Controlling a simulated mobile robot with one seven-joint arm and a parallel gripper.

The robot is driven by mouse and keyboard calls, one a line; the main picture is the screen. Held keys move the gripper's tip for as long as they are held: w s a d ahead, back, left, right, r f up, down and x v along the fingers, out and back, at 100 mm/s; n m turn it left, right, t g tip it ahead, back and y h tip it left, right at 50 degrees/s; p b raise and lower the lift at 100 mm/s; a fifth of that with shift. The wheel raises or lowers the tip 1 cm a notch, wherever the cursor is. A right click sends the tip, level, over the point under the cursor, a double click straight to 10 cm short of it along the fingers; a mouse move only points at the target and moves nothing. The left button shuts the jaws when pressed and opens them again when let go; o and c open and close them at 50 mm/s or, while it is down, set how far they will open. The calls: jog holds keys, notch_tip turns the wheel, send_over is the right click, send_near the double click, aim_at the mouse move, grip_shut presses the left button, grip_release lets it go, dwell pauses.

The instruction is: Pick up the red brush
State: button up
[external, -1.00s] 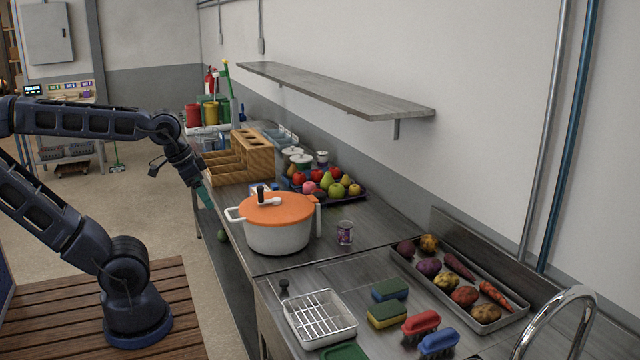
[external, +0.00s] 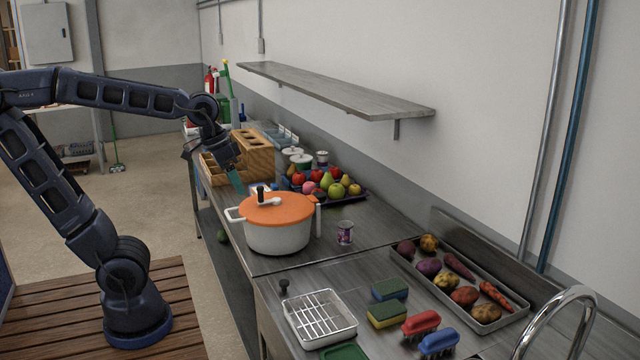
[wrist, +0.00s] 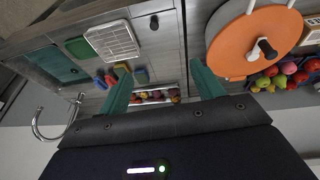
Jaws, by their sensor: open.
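The red brush (external: 421,322) lies on the metal counter at the front right in the external view, bristles down, beside a blue brush (external: 438,343). It also shows, small, in the wrist view (wrist: 111,79), left of one finger. My gripper (external: 237,182) is open and empty, with teal fingers pointing down. It is over the far part of the counter, behind the white pot and well away from the brush. In the wrist view my gripper (wrist: 160,76) shows its two fingers spread wide apart.
A white pot (external: 280,235) with an orange lid stands between my gripper and the brush. Sponges (external: 387,313), a wire-rack tray (external: 320,317) and a vegetable tray (external: 397,260) surround the brushes. A wall shelf (external: 335,90) hangs above; a tap (external: 560,310) stands front right.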

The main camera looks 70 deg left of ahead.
jog(key=w+d+g, duration=0.1)
jog(key=w+d, duration=0.4)
jog(key=w, duration=0.7)
jog(key=g+y, duration=0.1)
jog(key=g, duration=0.2)
send_over(423, 315)
jog(key=f, duration=2)
jog(key=shift+w+f, duration=0.35)
jog(key=shift+d+f, duration=0.15)
jog(key=shift+f, duration=0.3)
notch_tip(423, 315, down, 5)
jog(key=shift+r, duration=0.1)
jog(key=shift+s+a+f, duration=0.1)
jog(key=shift+s+f, duration=0.05)
jog(key=shift+f, duration=1.2)
jog(key=shift+s+a+f, duration=0.1)
jog(key=shift+f, duration=1.25)
jog(key=c, duration=1.1)
jog(key=shift+c, duration=0.2)
